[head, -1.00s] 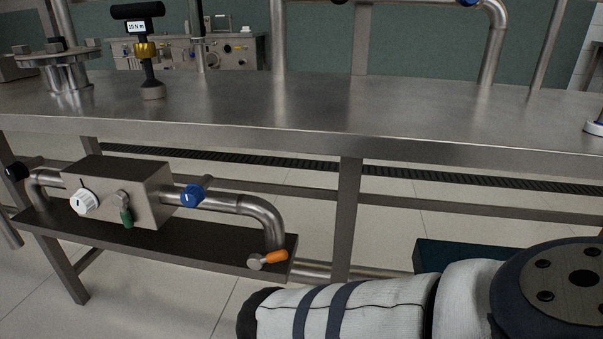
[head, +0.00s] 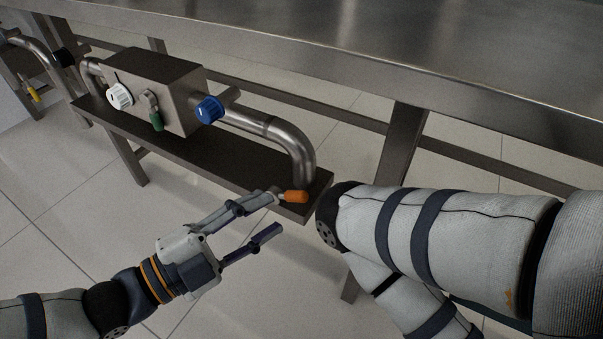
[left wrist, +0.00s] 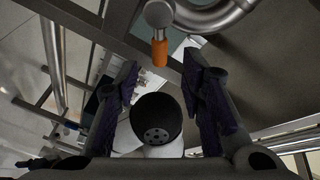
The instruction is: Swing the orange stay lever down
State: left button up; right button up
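The orange stay lever (head: 294,197) is at the right front end of the low dark shelf, its handle pointing right in the head view. It also shows in the left wrist view (left wrist: 160,52), hanging from a round metal pivot (left wrist: 158,14), near the upper middle between the finger lines. My left gripper (head: 273,213) is open and empty, with one finger close to the pivot side of the lever and the other below it. Whether a finger touches the lever I cannot tell. My right gripper is out of view.
The steel table (head: 400,50) overhangs above. My right arm lies just right of the lever.

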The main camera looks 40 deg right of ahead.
aim_at(291, 199)
pick_arm(q)
jog(key=d+b, duration=0.1)
jog(key=d, duration=0.6)
jog(key=shift+d, duration=0.2)
jog(key=shift+c, duration=0.2)
